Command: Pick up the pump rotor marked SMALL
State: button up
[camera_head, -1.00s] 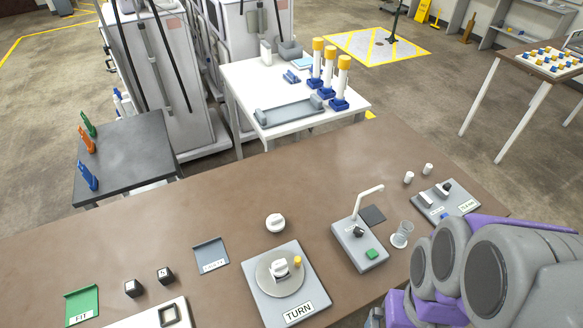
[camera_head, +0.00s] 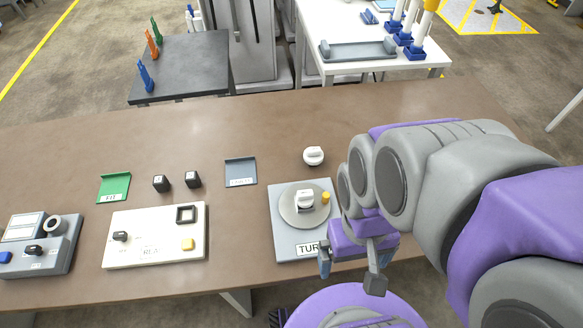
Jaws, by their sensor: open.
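No marking reading SMALL is legible, so I cannot tell which piece is that rotor. A white round knob-like piece (camera_head: 314,155) lies loose on the brown table behind the turntable. A similar white piece (camera_head: 304,199) sits on the round disc of the grey TURN plate (camera_head: 284,243), beside a yellow peg (camera_head: 326,197). My gripper (camera_head: 350,270) is open and empty at the right front corner of the TURN plate, apart from the white pieces. My arm hides the table's right part.
A green FIT tray (camera_head: 114,187) and a grey tray (camera_head: 240,172) lie on the brown table (camera_head: 120,145). A white panel (camera_head: 155,250) with a square socket and a grey device (camera_head: 38,258) stand at left. The middle back of the table is clear.

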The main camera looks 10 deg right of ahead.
aim_at(304, 199)
jog(key=k+l+u, duration=0.15)
jog(key=l, duration=0.3)
jog(key=k+l+u, duration=0.15)
jog(key=l, duration=0.3)
jog(key=k+l+u, duration=0.2)
jog(key=l, duration=0.2)
jog(key=k+l+u, duration=0.15)
jog(key=l, duration=0.25)
